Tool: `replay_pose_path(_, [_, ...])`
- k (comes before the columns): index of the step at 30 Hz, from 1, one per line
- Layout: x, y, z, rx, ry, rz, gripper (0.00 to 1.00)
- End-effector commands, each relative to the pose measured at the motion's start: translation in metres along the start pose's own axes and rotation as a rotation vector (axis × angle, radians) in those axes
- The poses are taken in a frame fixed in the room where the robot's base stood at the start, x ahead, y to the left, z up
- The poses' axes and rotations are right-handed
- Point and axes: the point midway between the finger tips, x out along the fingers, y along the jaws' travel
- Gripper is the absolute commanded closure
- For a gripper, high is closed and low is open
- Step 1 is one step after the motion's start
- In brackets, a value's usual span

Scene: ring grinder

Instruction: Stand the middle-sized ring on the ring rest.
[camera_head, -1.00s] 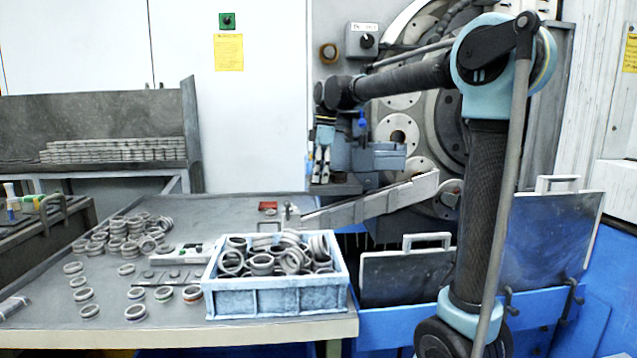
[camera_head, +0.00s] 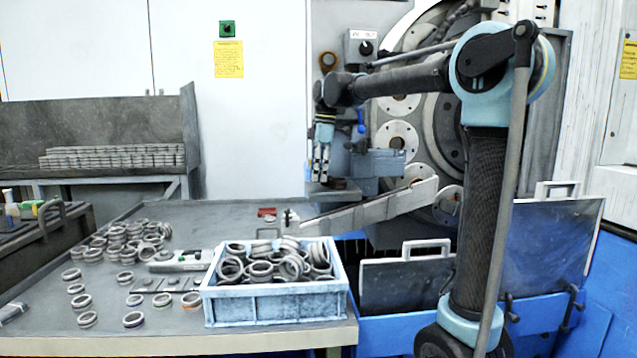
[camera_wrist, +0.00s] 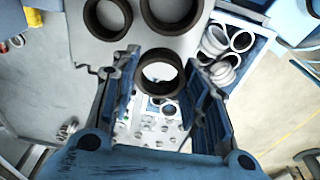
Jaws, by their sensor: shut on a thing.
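My gripper (camera_head: 320,172) hangs at the machine front, fingers pointing down, just above a small grey ledge (camera_head: 322,194). In the wrist view my gripper (camera_wrist: 161,75) has its two blue fingers on either side of a dark ring (camera_wrist: 160,88) and is shut on it. Two other dark rings lie on the pale plate beyond the fingertips: a larger one (camera_wrist: 147,18) at top centre and a smaller one (camera_wrist: 90,22) to its left. Both are cut by the picture's edge. I cannot tell for certain which ring is middle-sized, nor make out the ring rest.
A blue crate (camera_head: 275,305) full of rings stands at the table's front right. Many loose rings (camera_head: 115,240) and a grey caliper-like tool (camera_head: 180,260) lie left of it. A sloping metal chute (camera_head: 370,208) runs right of my gripper. The table's back left is clear.

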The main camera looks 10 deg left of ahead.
Motion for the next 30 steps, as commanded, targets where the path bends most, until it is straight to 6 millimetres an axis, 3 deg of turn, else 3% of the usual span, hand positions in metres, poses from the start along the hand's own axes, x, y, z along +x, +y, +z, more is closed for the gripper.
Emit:
replay_pose_path(6, [-0.040,0.000,-0.005,0.000,0.000,0.000,0.85])
replay_pose_path(12, [-0.064,-0.001,-0.008,0.000,0.000,0.000,0.85])
replay_pose_path(30, [-0.071,-0.055,-0.009,-0.001,0.000,0.000,0.85])
